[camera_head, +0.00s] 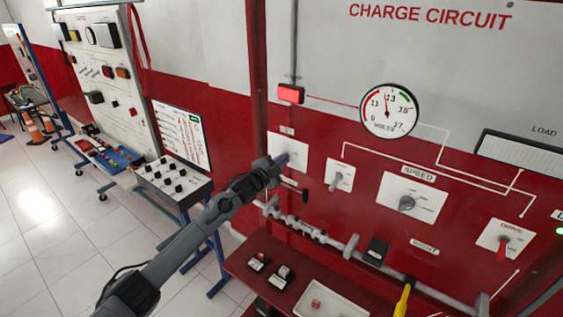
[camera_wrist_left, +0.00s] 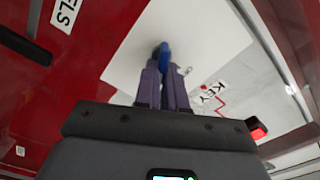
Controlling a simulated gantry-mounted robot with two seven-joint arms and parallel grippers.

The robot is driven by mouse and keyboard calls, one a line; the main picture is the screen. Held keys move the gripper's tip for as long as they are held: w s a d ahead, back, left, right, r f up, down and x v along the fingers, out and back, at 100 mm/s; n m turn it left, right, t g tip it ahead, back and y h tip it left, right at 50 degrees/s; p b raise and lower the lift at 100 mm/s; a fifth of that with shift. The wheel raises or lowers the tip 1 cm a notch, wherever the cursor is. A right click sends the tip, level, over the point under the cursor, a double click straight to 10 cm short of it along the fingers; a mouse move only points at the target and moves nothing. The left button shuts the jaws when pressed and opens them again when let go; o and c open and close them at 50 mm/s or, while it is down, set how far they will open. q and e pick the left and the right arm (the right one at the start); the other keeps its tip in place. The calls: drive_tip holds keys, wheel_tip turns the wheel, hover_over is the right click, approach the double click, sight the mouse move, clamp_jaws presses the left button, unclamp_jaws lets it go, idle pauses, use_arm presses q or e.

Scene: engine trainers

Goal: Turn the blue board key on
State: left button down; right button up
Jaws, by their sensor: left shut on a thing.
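My left gripper (camera_head: 283,160) reaches up to a white plate (camera_head: 292,148) on the red and white charge circuit panel. In the left wrist view the purple fingers (camera_wrist_left: 164,68) are shut on the blue key (camera_wrist_left: 164,52), which stands in front of the white plate (camera_wrist_left: 205,32). Only a small part of the key shows between and past the fingertips. A label reading KEY (camera_wrist_left: 213,95) lies beside the plate. In the head view the gripper hides the key, and its exact turn angle cannot be told. My right gripper is out of view.
A red lamp box (camera_head: 291,94) and a volt gauge (camera_head: 388,110) are above. A red shelf (camera_head: 245,263) with small parts is below.

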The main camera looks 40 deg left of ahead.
use_arm(q)
drive_tip(key=c, duration=1.2)
unclamp_jaws()
drive_tip(key=shift+s, duration=0.1)
drive_tip(key=shift+s+d+b, duration=0.15)
drive_tip(key=shift+s+b, duration=0.2)
drive_tip(key=shift+s, duration=4.95)
